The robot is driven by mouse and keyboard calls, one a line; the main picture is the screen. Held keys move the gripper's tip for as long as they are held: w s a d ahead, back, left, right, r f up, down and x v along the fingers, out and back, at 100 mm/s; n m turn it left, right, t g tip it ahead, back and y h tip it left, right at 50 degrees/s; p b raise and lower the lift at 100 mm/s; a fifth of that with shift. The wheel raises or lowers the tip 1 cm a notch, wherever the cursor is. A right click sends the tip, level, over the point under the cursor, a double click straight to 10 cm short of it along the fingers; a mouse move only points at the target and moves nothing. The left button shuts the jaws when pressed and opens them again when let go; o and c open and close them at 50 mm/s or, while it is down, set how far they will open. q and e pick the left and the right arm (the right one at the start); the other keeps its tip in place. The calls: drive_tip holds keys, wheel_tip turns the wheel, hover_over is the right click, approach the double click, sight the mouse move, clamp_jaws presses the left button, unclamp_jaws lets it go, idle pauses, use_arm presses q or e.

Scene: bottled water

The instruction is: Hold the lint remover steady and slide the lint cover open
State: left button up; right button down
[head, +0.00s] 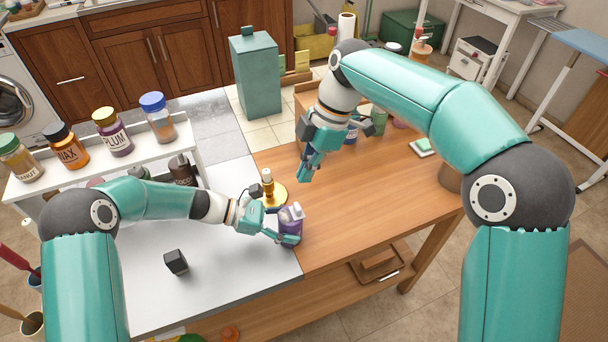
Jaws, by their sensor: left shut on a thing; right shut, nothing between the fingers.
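The lint remover (291,217) looks like a small purple body with a pale top, standing near the seam between the white and wooden table surfaces. My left gripper (288,238) is shut on its lower part from the left. The lint cover cannot be made out clearly at this size. My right gripper (305,177) is shut and empty, pointing down above the wooden surface, up and slightly right of the lint remover and apart from it.
A bottle on a gold base (269,190) stands just behind the lint remover. A black cube (176,261) lies on the white surface (225,285). Jars line the shelf (100,165) at left. The wooden top (365,215) is clear at right.

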use_arm(q)
drive_tip(key=shift+f, duration=0.15)
drive_tip(key=o, duration=1.1)
drive_tip(key=shift+o, duration=0.2)
